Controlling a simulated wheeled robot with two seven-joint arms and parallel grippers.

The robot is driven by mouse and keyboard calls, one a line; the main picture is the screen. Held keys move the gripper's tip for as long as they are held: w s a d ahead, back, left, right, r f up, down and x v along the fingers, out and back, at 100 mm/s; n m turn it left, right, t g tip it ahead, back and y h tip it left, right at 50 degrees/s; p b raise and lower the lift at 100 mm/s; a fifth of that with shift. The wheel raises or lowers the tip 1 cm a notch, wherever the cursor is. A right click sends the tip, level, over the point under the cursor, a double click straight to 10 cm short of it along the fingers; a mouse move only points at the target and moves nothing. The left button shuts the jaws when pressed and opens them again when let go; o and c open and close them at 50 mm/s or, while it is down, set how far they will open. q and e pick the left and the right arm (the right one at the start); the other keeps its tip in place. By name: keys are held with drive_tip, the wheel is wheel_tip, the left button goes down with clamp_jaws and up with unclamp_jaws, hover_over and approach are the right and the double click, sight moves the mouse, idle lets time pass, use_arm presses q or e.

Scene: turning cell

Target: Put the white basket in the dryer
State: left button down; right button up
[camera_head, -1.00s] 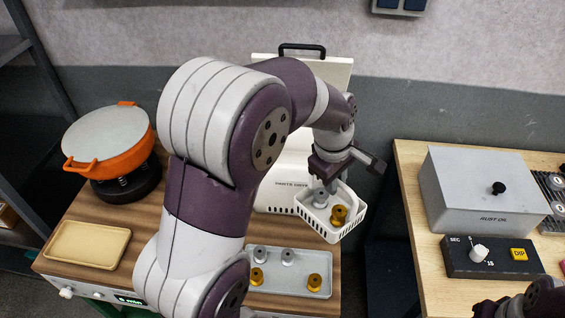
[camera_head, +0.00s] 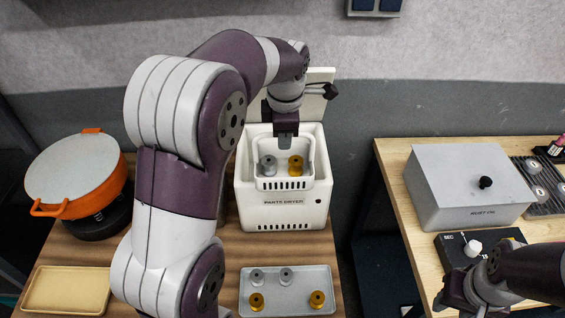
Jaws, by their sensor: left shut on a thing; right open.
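The white basket (camera_head: 284,184) holds a grey part (camera_head: 268,165) and a gold part (camera_head: 295,164). It is at the open top of the white parts dryer (camera_head: 281,213), within the opening's outline. Whether it rests on the dryer's floor cannot be told. My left gripper (camera_head: 286,143) points down over the basket's back side and is shut on it; the fingertips' contact is partly hidden. The dryer's lid (camera_head: 320,88) stands raised behind, partly covered by my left arm. My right gripper (camera_head: 452,297) is open and empty over the right table's front.
A grey tray (camera_head: 288,303) with several grey and gold parts lies in front of the dryer. A tan tray (camera_head: 70,291) and an orange pot (camera_head: 78,175) are at left. The right table holds a grey box (camera_head: 466,185) and a black control box (camera_head: 458,246).

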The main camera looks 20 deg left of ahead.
sight(283, 166)
use_arm(q)
drive_tip(key=w+a+p, duration=0.3)
drive_tip(key=w+p, duration=0.1)
drive_tip(key=w, duration=0.3)
drive_tip(key=s+x, duration=0.1)
drive_tip(key=x, duration=0.5)
drive_tip(key=s+x, duration=0.1)
drive_tip(key=x, duration=0.4)
drive_tip(key=s+d+x, duration=0.1)
drive_tip(key=x, duration=0.5)
drive_tip(key=shift+s+f, duration=0.15)
drive_tip(key=shift+f, duration=0.55)
drive_tip(key=shift+d+f+b, duration=0.1)
drive_tip(key=shift+b, duration=0.3)
drive_tip(key=c, duration=1.1)
unclamp_jaws()
